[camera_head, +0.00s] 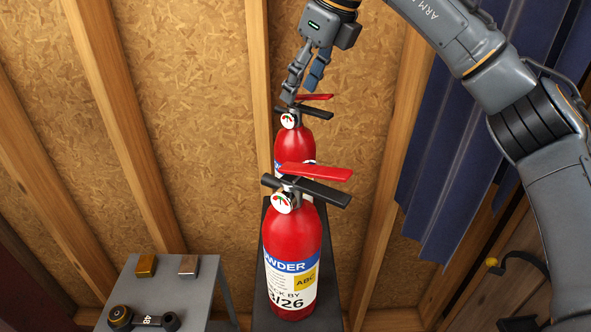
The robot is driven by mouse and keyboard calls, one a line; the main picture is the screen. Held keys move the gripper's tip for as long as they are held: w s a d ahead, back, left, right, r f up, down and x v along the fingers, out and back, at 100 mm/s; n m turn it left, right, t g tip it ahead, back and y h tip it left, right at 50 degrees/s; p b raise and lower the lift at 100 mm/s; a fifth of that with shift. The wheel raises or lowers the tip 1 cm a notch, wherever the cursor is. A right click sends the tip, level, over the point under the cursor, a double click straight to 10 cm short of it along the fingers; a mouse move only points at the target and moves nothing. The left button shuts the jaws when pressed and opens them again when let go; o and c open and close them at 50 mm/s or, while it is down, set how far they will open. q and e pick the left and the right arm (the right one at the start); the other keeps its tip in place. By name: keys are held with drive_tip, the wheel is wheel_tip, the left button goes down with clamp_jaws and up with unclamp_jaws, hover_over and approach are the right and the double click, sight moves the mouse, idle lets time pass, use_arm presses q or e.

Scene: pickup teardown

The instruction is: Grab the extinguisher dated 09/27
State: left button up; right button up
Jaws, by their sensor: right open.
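Two red fire extinguishers stand upright, one behind the other. The front extinguisher (291,242) has a white, blue and yellow label; its date is partly out of sight and ends in "/26". The rear extinguisher (293,147) is partly hidden behind the front one, and its date cannot be read. Both have a red and black lever on top and a round gauge. My right gripper (300,92) is open, its fingers pointing down at the rear extinguisher's lever; I cannot tell whether they touch it. My left gripper is out of view.
The extinguishers stand on a narrow dark shelf (268,310). At the lower left a grey stand (165,290) holds two small blocks and a dark dumbbell-like tool (145,319). Wooden studs and board wall stand close behind. A blue corrugated sheet (445,160) hangs at the right.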

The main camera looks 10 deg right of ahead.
sight(294, 106)
drive_tip(key=shift+w+f, duration=0.15)
drive_tip(key=shift+f, duration=0.05)
drive_tip(key=p+x, duration=0.3)
drive_tip(key=x, duration=0.1)
drive_tip(key=shift+d, duration=0.1)
drive_tip(key=shift+w+f, duration=0.15)
drive_tip(key=shift+f, duration=0.3)
clamp_jaws()
drive_tip(key=shift+r, duration=0.3)
drive_tip(key=shift+w, duration=0.1)
